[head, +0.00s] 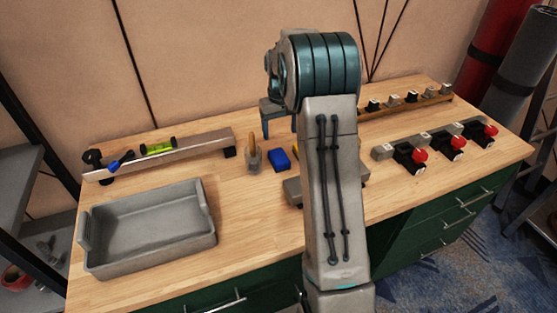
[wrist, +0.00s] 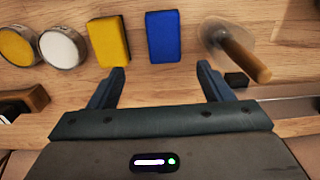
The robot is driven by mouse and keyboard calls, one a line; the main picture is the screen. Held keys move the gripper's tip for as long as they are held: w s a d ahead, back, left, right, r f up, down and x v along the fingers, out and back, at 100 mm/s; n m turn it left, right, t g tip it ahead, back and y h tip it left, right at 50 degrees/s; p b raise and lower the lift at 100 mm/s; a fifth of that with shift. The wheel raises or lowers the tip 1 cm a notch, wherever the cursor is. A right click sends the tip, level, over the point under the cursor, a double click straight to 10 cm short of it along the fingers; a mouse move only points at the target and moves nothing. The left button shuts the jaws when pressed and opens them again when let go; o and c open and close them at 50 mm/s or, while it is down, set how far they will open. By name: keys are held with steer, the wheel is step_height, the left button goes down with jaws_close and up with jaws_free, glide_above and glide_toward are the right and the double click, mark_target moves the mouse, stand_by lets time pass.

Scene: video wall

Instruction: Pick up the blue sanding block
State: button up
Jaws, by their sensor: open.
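The blue sanding block (head: 279,160) lies on the wooden workbench, right of a wooden-handled tool, in the head view. In the wrist view the blue block (wrist: 163,37) lies flat beyond my fingertips, between a yellow block (wrist: 109,41) and the wooden-handled tool (wrist: 238,52). My gripper (wrist: 162,70) is open and empty, with the blue block ahead of the gap between its fingers and apart from them. In the head view my gripper (head: 279,132) is partly hidden behind my arm.
A grey tray (head: 150,232) stands at the bench's left front. A rail with a green level (head: 158,147) lies behind it. Red-knobbed devices (head: 452,146) and a wooden rack (head: 408,101) stand on the right. Two round tins (wrist: 62,46) sit left of the yellow block. Bare bench lies around the blue block's front.

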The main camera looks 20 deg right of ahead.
glide_above(279, 156)
steer(key=f, duration=0.5)
steer(key=shift+w+d+f, duration=0.15)
steer(key=shift+w+d, duration=0.15)
steer(key=shift+w, duration=0.05)
steer(key=shift+s+a+f+p, duration=0.15)
steer(key=shift+f+p, duration=0.1)
steer(key=shift+f, duration=1.15)
steer(key=shift+s+a+f+p, duration=0.15)
steer(key=shift+f+p, duration=0.05)
steer(key=shift+f, duration=1.15)
steer(key=c, duration=1)
